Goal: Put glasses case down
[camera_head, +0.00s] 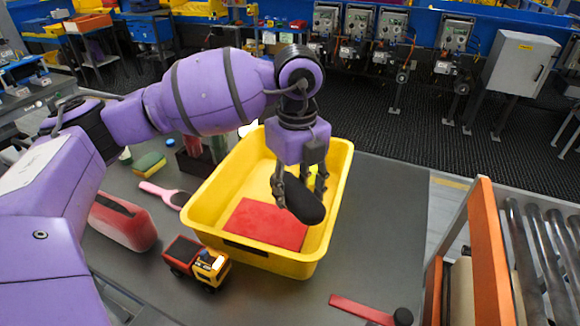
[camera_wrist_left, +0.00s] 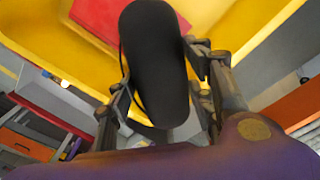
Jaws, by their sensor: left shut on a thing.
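The black glasses case (camera_head: 306,202) hangs in my left gripper (camera_head: 300,188), above the yellow tray (camera_head: 205,205). The left gripper is shut on it, with a finger on each side. In the left wrist view the glasses case (camera_wrist_left: 152,60) fills the middle, between the fingers of my left gripper (camera_wrist_left: 165,85). Behind it are the yellow tray wall (camera_wrist_left: 235,25) and a red flat item (camera_wrist_left: 88,18). The case looks tilted and clear of the tray floor, though the exact gap is hard to tell. My right gripper is not in view.
A red flat item (camera_head: 262,224) lies in the tray. A toy truck (camera_head: 197,262), a red case (camera_head: 122,220), a pink brush (camera_head: 160,193) and a sponge (camera_head: 149,163) lie to the left. A red-handled hammer (camera_head: 362,308) is at front right. Grey table right of the tray is clear.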

